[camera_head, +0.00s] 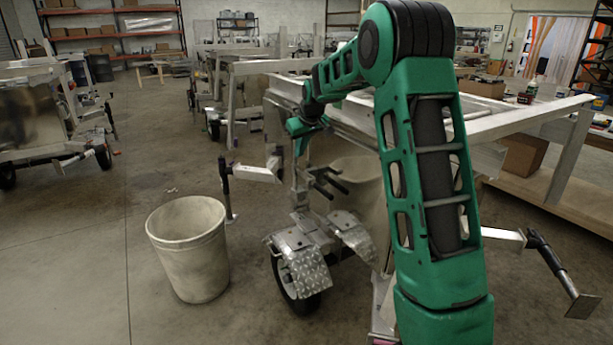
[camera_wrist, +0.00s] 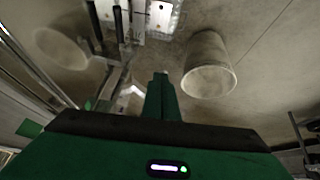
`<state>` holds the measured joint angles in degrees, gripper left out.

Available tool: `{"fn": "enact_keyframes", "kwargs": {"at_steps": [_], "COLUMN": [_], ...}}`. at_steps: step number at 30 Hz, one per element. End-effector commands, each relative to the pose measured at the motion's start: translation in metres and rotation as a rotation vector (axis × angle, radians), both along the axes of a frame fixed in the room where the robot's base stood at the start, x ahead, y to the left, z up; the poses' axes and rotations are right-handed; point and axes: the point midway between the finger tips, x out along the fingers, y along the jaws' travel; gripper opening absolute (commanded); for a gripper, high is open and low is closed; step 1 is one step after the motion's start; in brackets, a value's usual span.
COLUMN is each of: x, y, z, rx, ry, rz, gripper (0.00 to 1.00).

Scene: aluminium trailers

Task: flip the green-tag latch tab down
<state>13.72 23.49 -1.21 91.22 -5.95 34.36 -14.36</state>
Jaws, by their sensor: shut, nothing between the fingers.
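My gripper (camera_wrist: 160,78) shows in the wrist view as green fingers close together, with nothing between them. In the head view my gripper (camera_head: 299,152) is small, pointing down beside the front of the middle trailer (camera_head: 345,118). A flat green patch (camera_wrist: 28,128) lies at the left of the wrist view, apart from the fingers. I cannot tell whether it is the latch's green tag. I cannot make out the latch tab or its position in either view. My arm hides part of the trailer in the head view.
A pale round bin (camera_head: 188,248) stands on open floor left of the trailer; a bin also shows in the wrist view (camera_wrist: 208,68). Dark rods (camera_head: 328,182) stick out below my gripper, above a diamond-plate fender (camera_head: 308,270) and wheel. Another trailer (camera_head: 45,120) stands far left.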

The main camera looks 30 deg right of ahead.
Motion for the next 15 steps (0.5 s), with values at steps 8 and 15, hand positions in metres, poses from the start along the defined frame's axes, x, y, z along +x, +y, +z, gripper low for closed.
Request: {"fn": "enact_keyframes", "kwargs": {"at_steps": [8, 15], "x": [0.080, 0.100], "y": [-0.073, -0.096], "z": [-0.044, -0.059], "rx": [-0.043, -0.059], "ry": [-0.030, -0.042], "rz": [0.015, 0.022], "gripper": [0.00, 0.00]}}
